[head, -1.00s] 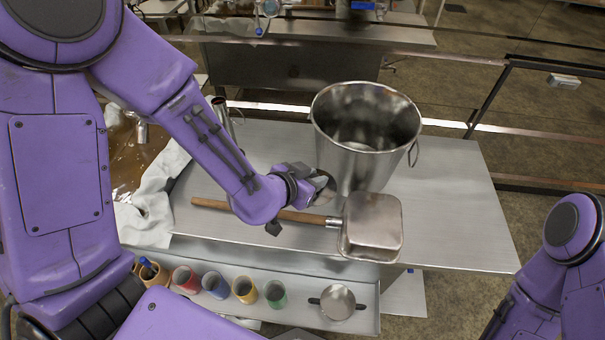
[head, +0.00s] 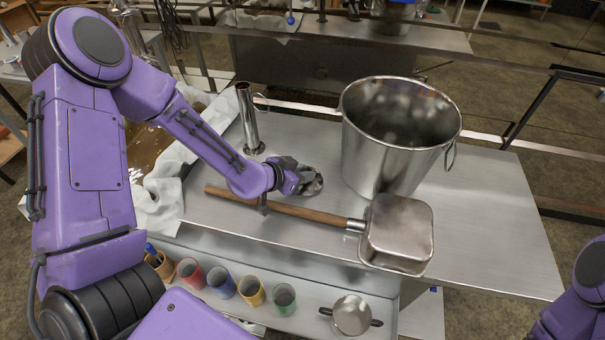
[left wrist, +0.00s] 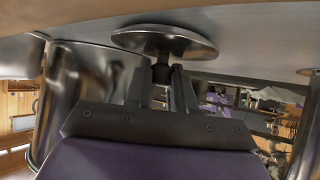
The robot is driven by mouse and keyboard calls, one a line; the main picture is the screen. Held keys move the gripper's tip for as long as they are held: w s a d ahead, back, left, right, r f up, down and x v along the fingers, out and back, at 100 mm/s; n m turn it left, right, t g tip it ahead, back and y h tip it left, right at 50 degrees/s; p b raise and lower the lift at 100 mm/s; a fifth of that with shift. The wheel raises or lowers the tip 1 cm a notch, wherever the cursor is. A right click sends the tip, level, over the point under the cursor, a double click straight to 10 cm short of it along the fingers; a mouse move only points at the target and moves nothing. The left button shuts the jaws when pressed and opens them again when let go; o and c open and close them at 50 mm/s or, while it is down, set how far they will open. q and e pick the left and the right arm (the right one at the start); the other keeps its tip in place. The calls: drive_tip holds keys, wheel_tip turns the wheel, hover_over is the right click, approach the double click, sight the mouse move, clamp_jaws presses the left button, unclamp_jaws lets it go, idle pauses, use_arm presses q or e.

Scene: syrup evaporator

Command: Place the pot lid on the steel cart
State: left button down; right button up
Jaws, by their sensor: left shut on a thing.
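The pot lid (head: 314,184) is a small round steel disc over the top of the steel cart (head: 490,215), between the tall steel cylinder and the big bucket. My left gripper (head: 298,182) is shut on it. In the left wrist view the lid (left wrist: 165,42) shows as a shiny disc with a dark knob, and the fingers of my left gripper (left wrist: 162,88) are at the knob. The lid lies close along the cart top; I cannot tell whether it touches. My right gripper is out of view; only part of my right arm shows.
The bucket (head: 390,150) stands right of the lid. A long-handled steel scoop (head: 400,230) lies in front. The steel cylinder (head: 247,125) and a white cloth (head: 165,195) are left. A lower shelf holds coloured cups (head: 222,284) and a two-handled pan (head: 352,315). The cart's right side is clear.

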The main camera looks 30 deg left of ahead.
use_arm(q)
drive_tip(key=shift+f, duration=0.2)
drive_tip(key=c, duration=0.9)
unclamp_jaws()
drive_tip(key=shift+s+r, duration=0.2)
drive_tip(key=shift+r, duration=0.25)
drive_tip(key=p+v, duration=0.2)
drive_tip(key=v, duration=0.6)
drive_tip(key=shift+r, duration=0.15)
drive_tip(key=p+v, duration=0.3)
drive_tip(key=p, duration=0.1)
drive_tip(key=shift+s+a, duration=0.1)
drive_tip(key=shift+s, duration=0.15)
